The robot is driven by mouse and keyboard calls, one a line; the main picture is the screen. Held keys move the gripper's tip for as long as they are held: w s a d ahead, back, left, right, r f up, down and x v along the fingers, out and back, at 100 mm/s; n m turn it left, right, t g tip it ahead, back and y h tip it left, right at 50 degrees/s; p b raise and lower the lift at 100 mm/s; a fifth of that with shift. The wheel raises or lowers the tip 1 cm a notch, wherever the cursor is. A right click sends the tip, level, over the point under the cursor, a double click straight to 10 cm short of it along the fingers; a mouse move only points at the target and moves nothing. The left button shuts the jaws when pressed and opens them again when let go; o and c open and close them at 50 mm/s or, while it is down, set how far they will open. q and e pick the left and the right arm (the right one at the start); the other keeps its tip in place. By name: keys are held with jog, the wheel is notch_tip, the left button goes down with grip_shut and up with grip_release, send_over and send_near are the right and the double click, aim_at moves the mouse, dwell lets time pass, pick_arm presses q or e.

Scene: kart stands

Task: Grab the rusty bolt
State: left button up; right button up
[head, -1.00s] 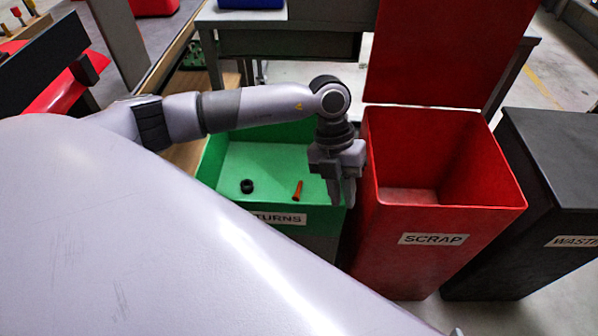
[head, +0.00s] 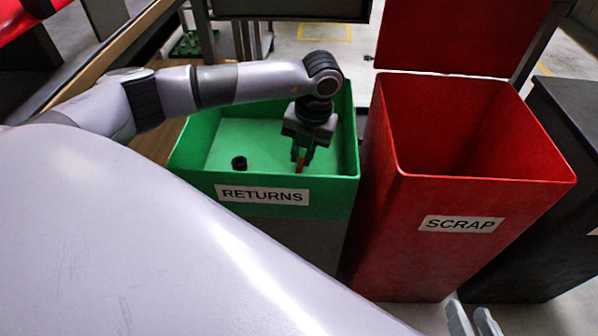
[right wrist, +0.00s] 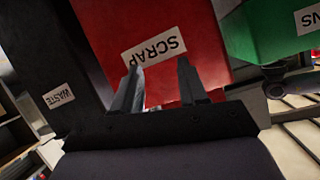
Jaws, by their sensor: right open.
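The rusty bolt (head: 300,166) is a small orange-brown piece in the green RETURNS bin (head: 190,159), partly hidden by my left gripper. My left gripper (head: 302,156) points down into the bin, its fingers apart, with the bolt showing between and just below the fingertips. I see no clear contact with it. My right gripper (head: 474,318) is open and empty, low at the right in front of the red SCRAP bin; its fingers also show in the right wrist view (right wrist: 159,78).
A small black ring-like part (head: 239,162) lies in the RETURNS bin left of the bolt. The red SCRAP bin (head: 400,215) stands close on the right with its lid up. A black waste bin (head: 520,225) is beyond it.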

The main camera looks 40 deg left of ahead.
aim_at(299, 169)
pick_arm(q)
jog(key=f, duration=0.1)
jog(key=f+b, duration=0.1)
jog(key=f, duration=0.1)
jog(key=shift+a+f, duration=0.2)
jog(key=shift+f, duration=0.05)
grip_shut()
pick_arm(e)
jog(key=shift+w+a+f+y, duration=0.1)
jog(key=shift+w+a+y, duration=0.05)
jog(key=shift+a+y, duration=0.3)
pick_arm(q)
jog(key=shift+r, duration=0.15)
